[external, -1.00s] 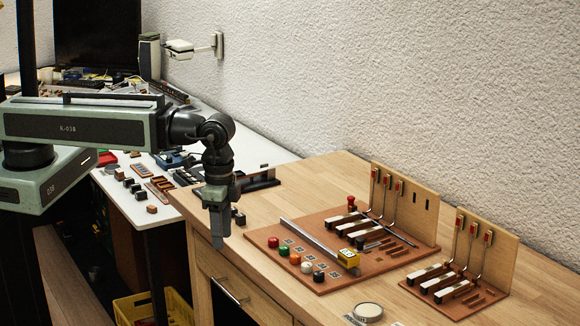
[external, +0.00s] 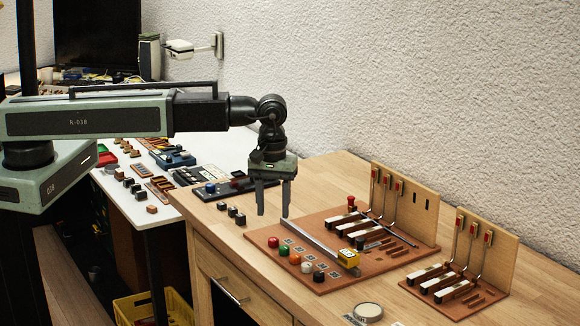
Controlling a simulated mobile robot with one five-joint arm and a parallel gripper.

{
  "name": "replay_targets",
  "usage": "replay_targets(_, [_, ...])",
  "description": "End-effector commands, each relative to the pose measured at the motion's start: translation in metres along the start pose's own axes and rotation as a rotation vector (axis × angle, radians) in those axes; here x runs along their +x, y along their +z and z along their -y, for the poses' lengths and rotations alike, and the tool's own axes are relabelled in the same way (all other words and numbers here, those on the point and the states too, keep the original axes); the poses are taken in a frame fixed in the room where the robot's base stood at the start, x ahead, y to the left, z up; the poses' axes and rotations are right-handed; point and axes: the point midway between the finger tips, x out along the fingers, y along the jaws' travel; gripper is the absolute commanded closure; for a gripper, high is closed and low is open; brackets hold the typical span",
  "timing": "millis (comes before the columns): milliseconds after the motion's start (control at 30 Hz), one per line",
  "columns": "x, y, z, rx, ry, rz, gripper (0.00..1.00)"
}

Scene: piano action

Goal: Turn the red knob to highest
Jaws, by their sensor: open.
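A red knob (external: 273,242) sits at the left end of a row of coloured knobs on the brown board (external: 259,240). A second red-topped piece (external: 351,203) stands farther back on the same board, beside the keys. My gripper (external: 273,214) points down with its two fingers apart and empty. In the picture it is just above the front red knob; its exact height over the board cannot be told. The knob's setting is too small to read.
Green, orange, white and black knobs continue the row, with small marked tiles behind them. A metal rail (external: 312,238) with a yellow block (external: 348,258) crosses the board. Key models with upright wooden backs (external: 405,200) stand at the right. A round tin (external: 368,312) lies in front.

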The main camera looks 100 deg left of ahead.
Motion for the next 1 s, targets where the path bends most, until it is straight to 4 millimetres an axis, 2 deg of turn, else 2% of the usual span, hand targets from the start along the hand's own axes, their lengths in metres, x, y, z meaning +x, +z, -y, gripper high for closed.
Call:
replay_targets(167, [0.019,0.001,0.0,0.002,0.0,0.0,0.55])
replay_targets(500, [0.075,0.001,0.0,0.002,0.001,-0.001,0.55])
replay_targets(600, [0.08,0.001,0.0,0.002,0.002,-0.001,0.55])
replay_targets(833, [0.077,0.001,0.0,0.002,0.002,-0.001,0.55])
replay_targets(867, [0.077,0.001,0.0,0.002,0.002,-0.001,0.6])
replay_targets(1000, [0.077,0.001,0.0,0.003,0.002,-0.001,0.99])
